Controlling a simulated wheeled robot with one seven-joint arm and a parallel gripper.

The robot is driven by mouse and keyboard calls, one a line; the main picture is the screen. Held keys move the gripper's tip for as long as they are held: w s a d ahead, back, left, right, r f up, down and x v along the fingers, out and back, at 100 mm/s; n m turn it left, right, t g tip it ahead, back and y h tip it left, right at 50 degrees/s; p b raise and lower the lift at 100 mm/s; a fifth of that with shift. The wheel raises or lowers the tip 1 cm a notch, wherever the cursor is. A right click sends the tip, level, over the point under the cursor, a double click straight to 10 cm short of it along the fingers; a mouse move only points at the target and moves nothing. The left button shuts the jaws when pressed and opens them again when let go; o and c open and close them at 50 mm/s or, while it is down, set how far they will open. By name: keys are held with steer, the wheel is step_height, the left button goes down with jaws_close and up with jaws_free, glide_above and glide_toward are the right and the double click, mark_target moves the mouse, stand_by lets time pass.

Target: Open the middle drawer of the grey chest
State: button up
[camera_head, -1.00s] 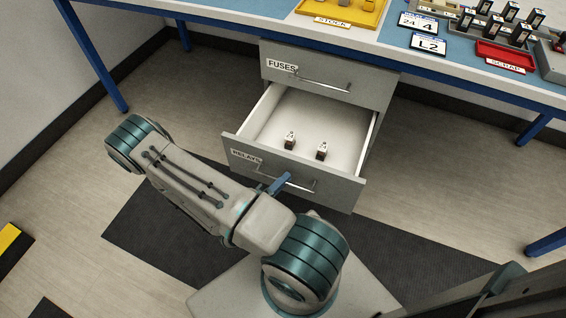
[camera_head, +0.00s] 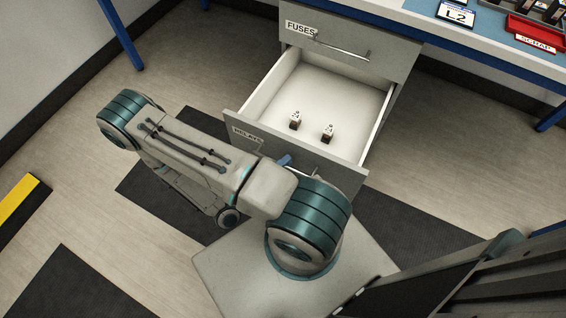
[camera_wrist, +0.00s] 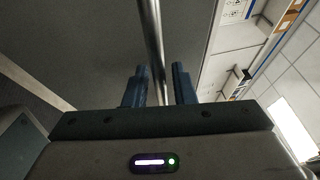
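The grey chest (camera_head: 350,32) stands under the bench. Its middle drawer, labelled RELAYS (camera_head: 232,121), is pulled well out, with its white inside (camera_head: 345,100) in view. Two small relay blocks (camera_head: 295,121) (camera_head: 327,134) stand on its floor. The top drawer, labelled FUSES (camera_head: 300,29), is shut. My gripper (camera_head: 285,160) is at the front of the middle drawer, mostly hidden behind my arm in the head view. In the wrist view the bar handle (camera_wrist: 151,35) runs between my two blue fingers (camera_wrist: 159,80), which are close together around it.
The bench (camera_head: 490,45) with blue legs (camera_head: 122,35) is above and behind the chest. A red scrap tray (camera_head: 535,30) and an L2 card (camera_head: 456,13) lie on it. Dark mats (camera_head: 80,285) cover parts of the floor. Open floor (camera_head: 190,80) lies left of the chest.

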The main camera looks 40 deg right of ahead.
steer(key=shift+o, duration=0.2)
steer(key=a+f+p, duration=0.1)
steer(key=a+f, duration=0.1)
steer(key=a, duration=1.1)
steer(key=shift+s+a+f, duration=0.25)
steer(key=shift+s+a, duration=0.05)
steer(key=shift+s, duration=0.15)
steer(key=w+d+r+m+y+p, duration=0.1)
steer(key=r+m+y+p, duration=0.5)
steer(key=r+m, duration=0.6)
steer(key=w+d+r+m+t+y+p, duration=0.1)
steer(key=r+m+y+p, duration=0.6)
steer(key=r, duration=1.7)
steer(key=w+d+r+m+y+p, duration=0.1)
steer(key=r+m+y+p, duration=0.6)
steer(key=r+m, duration=1)
step_height(320, 180, up, 2)
steer(key=p, duration=0.2)
steer(key=shift+d+p, duration=0.3)
steer(key=shift+a+r, duration=0.1)
